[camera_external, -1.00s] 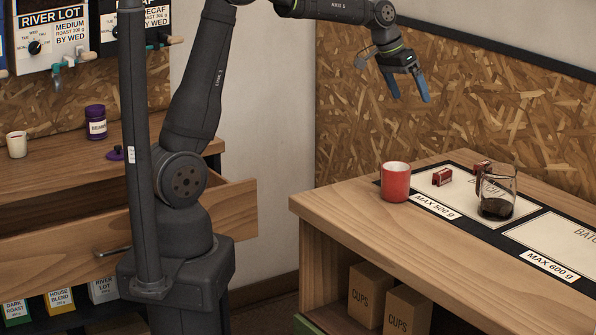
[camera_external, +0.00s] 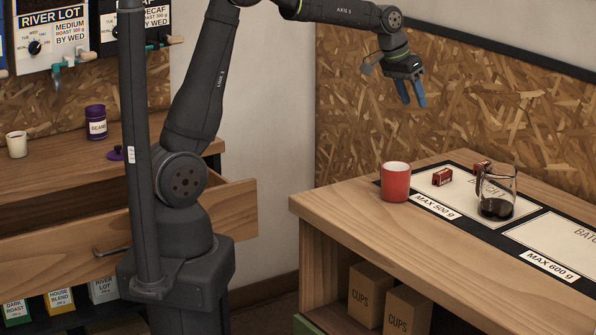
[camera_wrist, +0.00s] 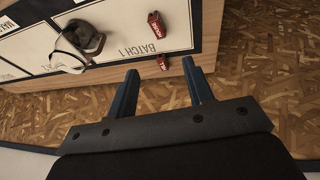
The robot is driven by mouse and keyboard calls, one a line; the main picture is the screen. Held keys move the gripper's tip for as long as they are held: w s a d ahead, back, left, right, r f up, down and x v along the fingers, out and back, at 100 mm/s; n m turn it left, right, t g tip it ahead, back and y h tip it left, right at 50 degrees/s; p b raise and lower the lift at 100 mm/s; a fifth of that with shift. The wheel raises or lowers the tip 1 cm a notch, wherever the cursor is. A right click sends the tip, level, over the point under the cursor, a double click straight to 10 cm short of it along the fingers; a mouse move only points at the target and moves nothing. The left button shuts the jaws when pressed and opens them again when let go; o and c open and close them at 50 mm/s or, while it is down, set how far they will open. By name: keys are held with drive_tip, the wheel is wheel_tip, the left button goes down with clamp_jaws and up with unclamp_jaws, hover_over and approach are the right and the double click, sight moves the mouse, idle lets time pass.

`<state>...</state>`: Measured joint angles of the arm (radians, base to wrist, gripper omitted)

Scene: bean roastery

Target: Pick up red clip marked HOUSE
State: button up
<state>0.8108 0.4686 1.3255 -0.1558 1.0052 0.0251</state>
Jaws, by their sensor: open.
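Two small red clips are on the right-hand bench. One red clip (camera_external: 442,177) lies on the near part of the pale mat, and a second red clip (camera_external: 481,167) lies farther back, partly behind the glass. In the wrist view one clip (camera_wrist: 154,24) lies on the mat with pale lettering too small to read surely, and the other (camera_wrist: 162,62) lies near the bench's back edge. I cannot tell which is marked HOUSE. My gripper (camera_external: 411,101) has blue fingers, open and empty, in the air above the bench. Its fingers also show in the wrist view (camera_wrist: 164,82).
A red cup (camera_external: 395,182) stands left of the mat. A glass jug (camera_external: 496,193) with dark contents stands right of the clips. A chipboard wall (camera_external: 450,110) rises behind the bench. The bench's front strip is clear.

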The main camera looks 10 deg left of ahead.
drive_tip(key=s+d+f+n+t+y, duration=0.1)
drive_tip(key=s+d+f+t, duration=0.1)
drive_tip(key=d+f, duration=0.25)
hover_over(443, 172)
drive_tip(key=s+a, duration=0.1)
drive_tip(key=a, duration=0.1)
drive_tip(key=shift+n, duration=0.3)
drive_tip(key=f, duration=1)
drive_tip(key=shift+s+d+f, duration=0.1)
drive_tip(key=shift+d+f, duration=0.1)
drive_tip(key=shift+f, duration=0.2)
drive_tip(key=shift+x, duration=2.75)
drive_tip(key=shift+s+d, duration=0.15)
drive_tip(key=shift+s, duration=0.05)
clamp_jaws()
